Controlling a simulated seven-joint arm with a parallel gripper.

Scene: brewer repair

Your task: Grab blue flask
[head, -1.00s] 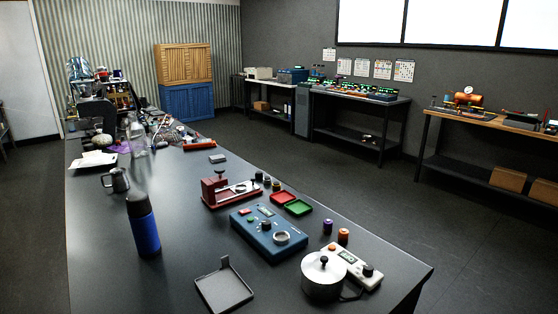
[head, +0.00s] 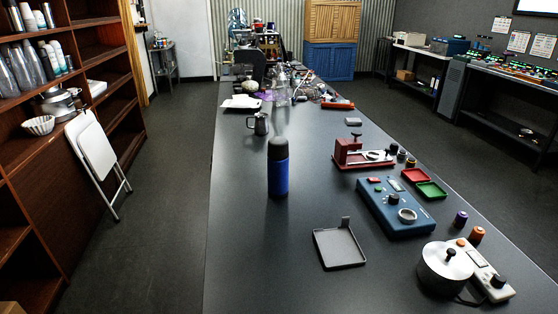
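The blue flask (head: 278,172) stands upright on the dark long table (head: 240,240), left of the table's middle in the head view. It has a blue body and a dark grey cap. My gripper does not show in the head view.
A grey tray (head: 339,249) lies in front of the flask. A steel pitcher (head: 258,124) stands behind it. Right are a red device (head: 360,153), a blue control box (head: 396,207) and a pot (head: 445,267). A shelf (head: 112,65) and folded chair (head: 97,160) stand left of the table.

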